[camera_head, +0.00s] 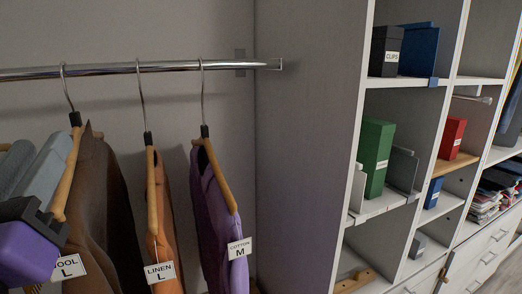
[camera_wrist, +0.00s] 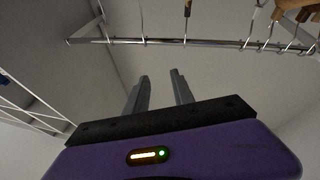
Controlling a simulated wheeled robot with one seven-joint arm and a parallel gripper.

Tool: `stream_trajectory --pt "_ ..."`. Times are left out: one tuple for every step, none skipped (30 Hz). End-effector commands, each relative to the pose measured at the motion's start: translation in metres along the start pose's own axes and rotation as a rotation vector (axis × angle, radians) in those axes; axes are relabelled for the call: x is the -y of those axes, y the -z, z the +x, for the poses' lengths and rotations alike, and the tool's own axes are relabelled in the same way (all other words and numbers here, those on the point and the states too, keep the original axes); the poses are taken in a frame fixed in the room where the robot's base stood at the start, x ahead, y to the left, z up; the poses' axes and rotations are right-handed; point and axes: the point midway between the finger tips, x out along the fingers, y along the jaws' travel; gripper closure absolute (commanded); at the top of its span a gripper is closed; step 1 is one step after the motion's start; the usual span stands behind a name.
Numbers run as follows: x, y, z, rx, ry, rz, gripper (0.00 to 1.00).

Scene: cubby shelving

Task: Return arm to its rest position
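My gripper (camera_head: 30,160) is at the left edge of the head view, with a purple body and grey fingers pointing up, beside the brown hanging garment and partly in front of it. In the wrist view my gripper (camera_wrist: 160,82) shows two fingers apart with nothing between them, so it is open and empty. A chrome rail (camera_wrist: 210,42) crosses above the fingertips there. I cannot tell from the head view whether my gripper touches the brown garment (camera_head: 105,200).
The rail (camera_head: 150,66) carries a brown garment, an orange garment (camera_head: 172,215) labelled linen and a purple one (camera_head: 212,220) labelled cotton. A tall grey panel (camera_head: 305,130) divides this space from cubbies holding a green box (camera_head: 375,150) and a red box (camera_head: 451,138).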

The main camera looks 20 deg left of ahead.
Motion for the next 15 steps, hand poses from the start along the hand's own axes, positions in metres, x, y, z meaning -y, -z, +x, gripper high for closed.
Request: stream_trajectory --pt "-0.006 -0.020 -0.005 -0.008 0.018 -0.022 0.70" --pt "-0.009 -0.030 -0.009 -0.018 0.030 -0.030 0.70" --pt "-0.013 -0.044 -0.014 -0.028 0.047 -0.043 0.70" --pt "-0.018 -0.055 -0.018 -0.034 0.057 -0.052 0.70" --pt "-0.023 -0.065 -0.023 -0.040 0.067 -0.061 0.70" --pt "-0.030 -0.079 -0.030 -0.045 0.080 -0.069 0.70" --pt "-0.036 -0.090 -0.036 -0.048 0.088 -0.074 0.70" --pt "-0.042 -0.100 -0.042 -0.049 0.094 -0.080 0.70" --pt "-0.051 -0.114 -0.050 -0.049 0.103 -0.086 0.70" --pt "-0.057 -0.124 -0.057 -0.048 0.108 -0.090 0.70" --pt "-0.065 -0.134 -0.064 -0.047 0.112 -0.093 0.70" --pt "-0.074 -0.146 -0.073 -0.043 0.115 -0.097 0.70" --pt "-0.082 -0.156 -0.081 -0.039 0.118 -0.097 0.70" --pt "-0.089 -0.164 -0.089 -0.035 0.119 -0.098 0.70" --pt "-0.100 -0.176 -0.100 -0.028 0.119 -0.098 0.70"
